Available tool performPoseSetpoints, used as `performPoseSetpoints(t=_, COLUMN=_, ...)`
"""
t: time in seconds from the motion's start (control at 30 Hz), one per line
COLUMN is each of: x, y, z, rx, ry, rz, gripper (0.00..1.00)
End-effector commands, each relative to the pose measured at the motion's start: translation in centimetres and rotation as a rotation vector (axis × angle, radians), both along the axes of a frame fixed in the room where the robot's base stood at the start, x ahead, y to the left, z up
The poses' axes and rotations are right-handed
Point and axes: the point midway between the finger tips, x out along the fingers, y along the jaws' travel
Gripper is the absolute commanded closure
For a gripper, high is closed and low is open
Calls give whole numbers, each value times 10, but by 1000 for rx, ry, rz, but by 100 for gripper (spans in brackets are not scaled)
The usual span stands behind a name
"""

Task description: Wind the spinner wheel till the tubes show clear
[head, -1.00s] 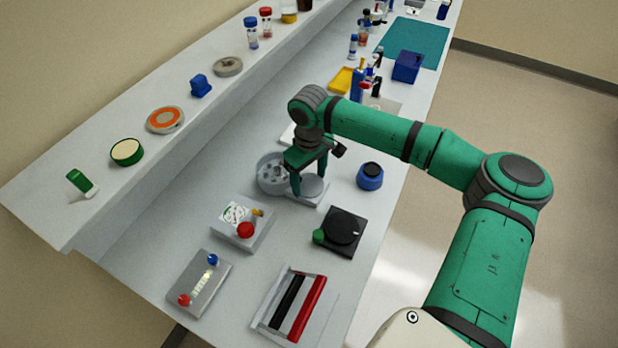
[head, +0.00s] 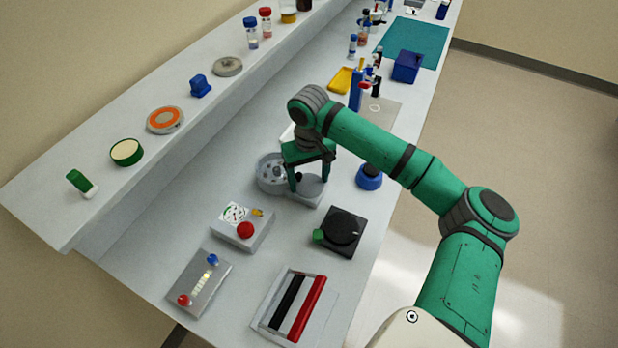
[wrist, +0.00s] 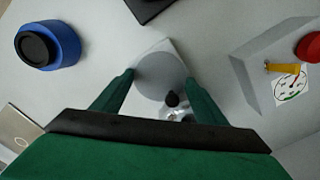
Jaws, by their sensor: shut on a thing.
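The spinner is a pale grey device in the middle of the bench. Its round tube bowl (head: 268,172) is on the left, with small dark spots inside; whether the tubes are clear or cloudy is too small to tell. Its flat round wheel (head: 313,190) is on the right and also shows in the wrist view (wrist: 160,76). A small black knob (wrist: 172,99) stands at the wheel's near side in the wrist view. My gripper (head: 310,184) points down over the wheel, a finger at either side, shut on it. In the wrist view the fingertips (wrist: 160,78) flank the wheel's rim.
A blue jar (head: 369,179) stands right of the spinner, partly behind my arm. A black round-topped device (head: 343,231) and a white box with a red button (head: 245,230) stand nearer. A rack with black and red bars (head: 295,307) is at the front.

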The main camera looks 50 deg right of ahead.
Motion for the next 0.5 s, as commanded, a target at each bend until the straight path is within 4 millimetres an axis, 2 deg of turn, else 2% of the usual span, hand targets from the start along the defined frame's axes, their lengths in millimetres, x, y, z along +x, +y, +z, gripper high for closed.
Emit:
performPoseSetpoints(t=0.17, x=-3, y=-1, z=-1, rx=0, ry=10, rz=-1, gripper=56)
performPoseSetpoints(t=0.2, x=-3, y=-1, z=-1, rx=0, ry=10, rz=-1, gripper=29)
performPoseSetpoints(t=0.27, x=-3, y=-1, z=-1, rx=0, ry=9, rz=-1, gripper=15)
performPoseSetpoints(t=0.5, x=-1, y=0, z=-1, rx=0, ry=4, rz=1, gripper=15)
